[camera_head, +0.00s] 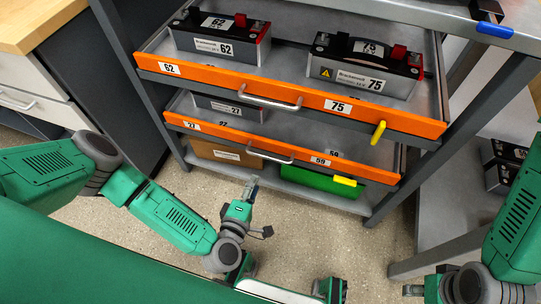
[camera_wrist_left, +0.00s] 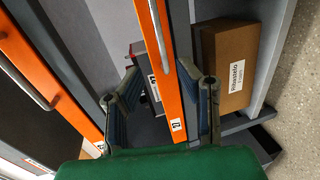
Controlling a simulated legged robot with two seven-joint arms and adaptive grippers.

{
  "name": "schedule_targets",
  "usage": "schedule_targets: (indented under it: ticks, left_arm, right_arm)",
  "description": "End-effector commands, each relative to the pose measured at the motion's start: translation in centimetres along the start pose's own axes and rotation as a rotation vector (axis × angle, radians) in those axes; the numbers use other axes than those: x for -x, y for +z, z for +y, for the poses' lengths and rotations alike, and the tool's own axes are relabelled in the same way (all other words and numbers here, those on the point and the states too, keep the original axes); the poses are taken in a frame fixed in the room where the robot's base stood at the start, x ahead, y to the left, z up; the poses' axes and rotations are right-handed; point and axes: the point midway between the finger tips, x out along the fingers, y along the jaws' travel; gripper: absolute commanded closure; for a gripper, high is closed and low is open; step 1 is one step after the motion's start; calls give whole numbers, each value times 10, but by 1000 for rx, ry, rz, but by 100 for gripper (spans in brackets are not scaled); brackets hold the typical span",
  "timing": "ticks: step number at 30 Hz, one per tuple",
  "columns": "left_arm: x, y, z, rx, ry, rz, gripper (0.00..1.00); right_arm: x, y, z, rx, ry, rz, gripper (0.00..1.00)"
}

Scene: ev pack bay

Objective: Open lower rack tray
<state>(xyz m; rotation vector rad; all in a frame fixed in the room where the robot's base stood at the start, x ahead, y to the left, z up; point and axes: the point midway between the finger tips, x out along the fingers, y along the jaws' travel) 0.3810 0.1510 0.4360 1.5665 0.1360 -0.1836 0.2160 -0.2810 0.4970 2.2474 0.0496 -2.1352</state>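The lower rack tray (camera_head: 340,167) has an orange front marked 27 and 59, a silver bar handle (camera_head: 262,156) and a yellow tab (camera_head: 345,181). A battery marked 27 (camera_head: 228,108) sits in it. My left gripper (camera_head: 251,184) is in front of the rack, just below the handle in the head view. In the left wrist view the gripper (camera_wrist_left: 162,96) is open, its fingers apart either side of the orange lower front (camera_wrist_left: 163,55). Contact cannot be told.
The upper tray (camera_head: 220,78), marked 62 and 75, holds two batteries and overhangs the lower one. Below stand a brown box (camera_head: 222,152) and a green box (camera_head: 315,180). A grey rack post (camera_head: 440,140) is at right. Open floor lies in front.

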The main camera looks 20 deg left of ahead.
Motion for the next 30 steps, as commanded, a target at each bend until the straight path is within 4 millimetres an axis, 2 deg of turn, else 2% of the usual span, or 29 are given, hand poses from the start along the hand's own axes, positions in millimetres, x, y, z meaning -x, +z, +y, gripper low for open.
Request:
schedule_targets:
  ticks: [9, 15, 21, 30]
  left_arm:
    - [-69, -2, -4, -1, 1, 1, 69]
    - [-102, -1, -3, -1, 0, -2, 69]
    - [-116, 0, -2, -1, -2, -3, 69]
    - [-118, -1, -1, -1, -2, -3, 69]
  right_arm:
    - [-24, 2, 0, 0, 0, 0, 60]
    - [-35, 2, 0, 0, 0, 0, 60]
    - [-39, 2, 0, 0, 0, 0, 60]
    - [-38, 2, 0, 0, 0, 0, 60]
